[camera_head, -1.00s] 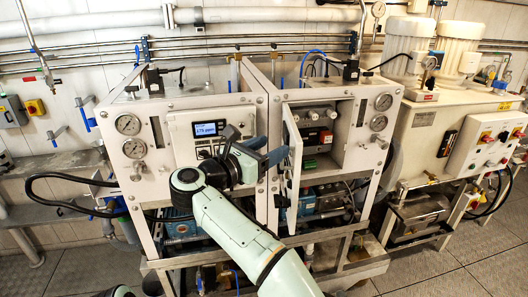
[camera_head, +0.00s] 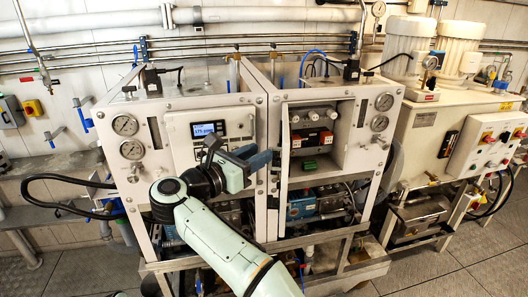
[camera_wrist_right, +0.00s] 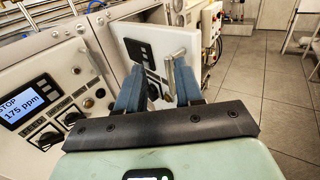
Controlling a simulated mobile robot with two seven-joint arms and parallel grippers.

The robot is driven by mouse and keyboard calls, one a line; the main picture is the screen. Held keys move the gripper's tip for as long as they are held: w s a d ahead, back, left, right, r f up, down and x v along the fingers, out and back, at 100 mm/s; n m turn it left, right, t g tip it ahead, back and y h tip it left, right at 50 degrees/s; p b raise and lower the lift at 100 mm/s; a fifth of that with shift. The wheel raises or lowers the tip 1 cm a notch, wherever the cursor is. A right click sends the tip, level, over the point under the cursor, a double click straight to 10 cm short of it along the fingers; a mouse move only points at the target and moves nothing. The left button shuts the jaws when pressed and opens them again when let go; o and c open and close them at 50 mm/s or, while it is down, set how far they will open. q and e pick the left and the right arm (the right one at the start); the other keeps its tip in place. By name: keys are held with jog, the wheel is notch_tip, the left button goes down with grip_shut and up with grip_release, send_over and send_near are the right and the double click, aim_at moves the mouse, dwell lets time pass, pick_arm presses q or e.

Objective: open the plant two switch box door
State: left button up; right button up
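The plant two switch box door (camera_wrist_right: 130,32) is a white panel with a black latch plate (camera_wrist_right: 140,57) and a silver handle (camera_wrist_right: 174,60), seen ahead of my fingers in the right wrist view. It stands swung open. In the head view the switch box (camera_head: 312,140) is uncovered, and the door shows at most as a thin edge on its left side. My right gripper (camera_head: 260,157) is left of the box opening. Its two blue fingers (camera_wrist_right: 157,82) are apart, with the handle near the right fingertip; I cannot tell whether they touch. My left gripper is out of view.
The left unit (camera_head: 210,128), with a lit display, dials and gauges, stands close behind my right gripper. Breakers and a green block (camera_head: 310,165) show inside the box. A white cabinet (camera_head: 425,140) with switches stands at the right. The floor in front is clear.

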jog(key=v, duration=1.1)
jog(key=shift+s+d+r+b, duration=0.3)
jog(key=shift+s+r+b, duration=0.05)
jog(key=shift+s+b, duration=0.05)
